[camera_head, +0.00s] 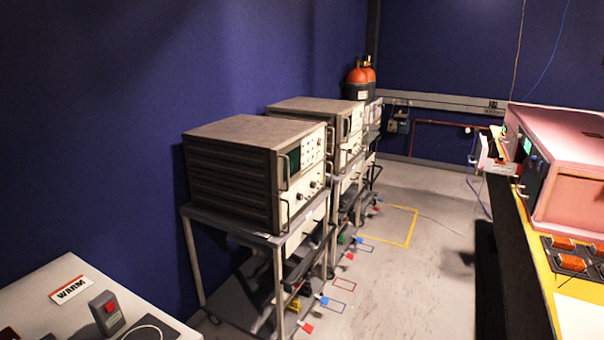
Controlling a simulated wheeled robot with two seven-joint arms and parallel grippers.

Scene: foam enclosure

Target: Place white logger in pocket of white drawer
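Neither of my grippers is in view. I cannot pick out a white logger for certain in the head view. No white drawer with a pocket can be made out clearly either. A grey block with a red top (107,313) stands on a pale tabletop (40,292) at the lower left, near a "WARM" label (71,289). On the right, a yellow-edged bench (541,262) carries a pink enclosure (572,160) and a black holder with orange pieces (571,262). A white sheet (580,318) lies at its near end.
Carts with beige instruments (232,170) line the blue wall on the left. Orange-topped cylinders (360,76) stand behind them. The grey floor (400,275) between carts and bench is mostly clear, with a yellow outline (411,228) and a thin cable farther back.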

